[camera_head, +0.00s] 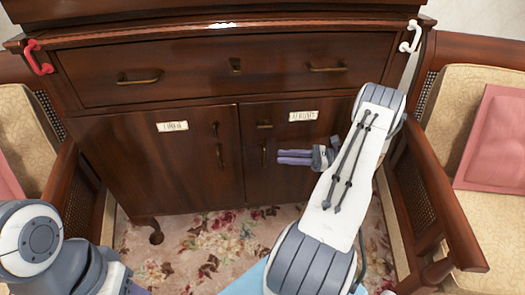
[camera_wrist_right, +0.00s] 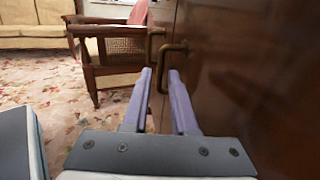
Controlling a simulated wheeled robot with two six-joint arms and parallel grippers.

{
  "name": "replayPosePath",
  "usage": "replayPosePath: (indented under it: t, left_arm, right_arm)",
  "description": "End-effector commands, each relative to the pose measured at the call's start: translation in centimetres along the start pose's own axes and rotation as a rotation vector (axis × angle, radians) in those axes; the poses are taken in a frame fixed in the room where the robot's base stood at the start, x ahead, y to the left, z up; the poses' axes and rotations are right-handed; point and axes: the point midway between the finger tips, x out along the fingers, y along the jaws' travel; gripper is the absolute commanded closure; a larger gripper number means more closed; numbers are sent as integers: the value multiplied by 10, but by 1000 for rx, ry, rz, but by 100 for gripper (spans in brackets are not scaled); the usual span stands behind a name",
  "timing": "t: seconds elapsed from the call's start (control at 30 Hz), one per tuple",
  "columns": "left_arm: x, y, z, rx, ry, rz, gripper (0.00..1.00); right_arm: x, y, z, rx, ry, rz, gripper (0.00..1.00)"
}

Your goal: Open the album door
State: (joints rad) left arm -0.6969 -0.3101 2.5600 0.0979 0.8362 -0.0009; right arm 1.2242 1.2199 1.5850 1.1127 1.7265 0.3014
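The album door (camera_head: 310,180) is the right door of the dark wooden cabinet, with a white label (camera_head: 303,116) that seems to read "ALBUMS". It looks shut. Its upright bronze handle (camera_head: 264,153) is near its left edge and also shows in the right wrist view (camera_wrist_right: 163,68). My right gripper (camera_head: 279,157) points left at this handle, close to the door front. In the wrist view its two lilac fingers (camera_wrist_right: 160,72) are apart, with the handle showing between their tips; contact cannot be told. My left arm is at the lower left; its gripper is mostly cut off.
The left door (camera_head: 160,165) has its own label and handle. A wide drawer (camera_head: 200,72) is above both doors. Wooden armchairs flank the cabinet, the right one (camera_head: 430,200) close to my right arm. Floral carpet (camera_head: 190,240) lies in front.

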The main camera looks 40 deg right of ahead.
Motion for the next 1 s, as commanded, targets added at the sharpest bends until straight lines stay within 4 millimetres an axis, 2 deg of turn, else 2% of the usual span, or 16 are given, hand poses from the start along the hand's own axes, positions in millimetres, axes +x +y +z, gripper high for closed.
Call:
replayPosePath:
  t: [0.17,0.4,0.6,0.8,1.0]
  left_arm:
    - [3,-2,0,5,0,-6,50]
    - [10,-2,1,4,0,-5,50]
    - [14,-2,1,3,0,-4,50]
    - [15,-2,1,3,0,-4,50]
    - [15,-2,1,3,0,-4,50]
  right_arm:
    - [16,-2,-1,1,0,-6,74]
    - [63,-1,-2,1,2,-1,74]
    - [92,-2,-1,0,2,-1,74]
    - [103,-2,-1,0,3,-3,74]
    - [104,-2,-1,0,2,-4,74]
